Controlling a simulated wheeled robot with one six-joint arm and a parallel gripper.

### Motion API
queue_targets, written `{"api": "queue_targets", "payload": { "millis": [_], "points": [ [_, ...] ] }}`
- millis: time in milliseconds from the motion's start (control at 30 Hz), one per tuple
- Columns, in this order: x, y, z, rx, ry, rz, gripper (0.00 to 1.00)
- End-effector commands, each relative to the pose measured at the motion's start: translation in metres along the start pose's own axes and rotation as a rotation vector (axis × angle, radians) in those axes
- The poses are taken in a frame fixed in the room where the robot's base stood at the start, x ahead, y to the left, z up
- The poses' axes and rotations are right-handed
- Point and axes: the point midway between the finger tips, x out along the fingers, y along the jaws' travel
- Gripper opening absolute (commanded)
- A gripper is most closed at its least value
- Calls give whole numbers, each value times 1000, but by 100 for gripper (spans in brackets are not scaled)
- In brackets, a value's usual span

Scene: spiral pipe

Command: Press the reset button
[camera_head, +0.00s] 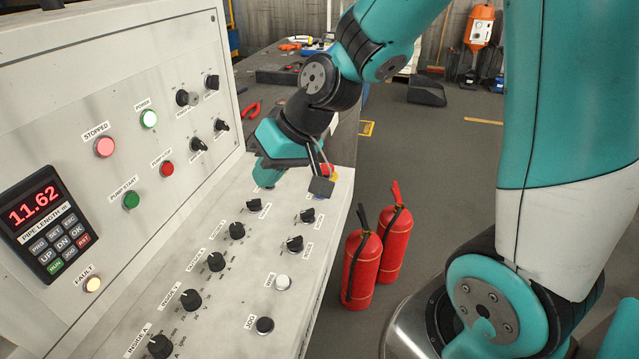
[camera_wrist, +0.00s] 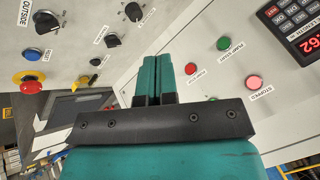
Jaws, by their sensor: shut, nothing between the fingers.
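The blue button (camera_wrist: 32,54) is at the left of the wrist view, set in the sloping panel beside a small label too blurred to read surely. It lies between the OUTSIDE knob and a red mushroom button with a yellow collar (camera_wrist: 29,83). In the head view my wrist parts hide most of that area; only a sliver of blue shows below them. My gripper (camera_wrist: 155,63) is shut and empty, its two teal fingers together. In the head view my gripper (camera_head: 267,178) hangs over the far end of the sloping panel, apart from the blue button.
Several black knobs (camera_head: 237,231) stand along the sloping panel. The upright panel carries a lit red STOPPED lamp (camera_head: 104,147), green and red buttons, and a display (camera_head: 47,222) reading 11.62. Two red fire extinguishers (camera_head: 361,264) stand on the floor to the right.

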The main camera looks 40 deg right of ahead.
Motion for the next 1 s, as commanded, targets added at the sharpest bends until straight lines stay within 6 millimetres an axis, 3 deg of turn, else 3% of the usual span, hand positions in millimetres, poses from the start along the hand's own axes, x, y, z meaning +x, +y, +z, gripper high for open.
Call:
{"api": "queue_targets", "payload": {
  "millis": [33, 133, 300, 400, 567, 1000],
  "points": [
    [0, 30, -22, 92, 60, 19, 0],
    [5, 88, -49, 230, 189, 56, 0],
    [7, 169, -66, 398, 355, 118, 0],
    [7, 197, -67, 451, 412, 144, 0],
    [7, 215, -67, 483, 449, 161, 0],
    [11, 216, -65, 481, 449, 161, 0]
  ]
}}
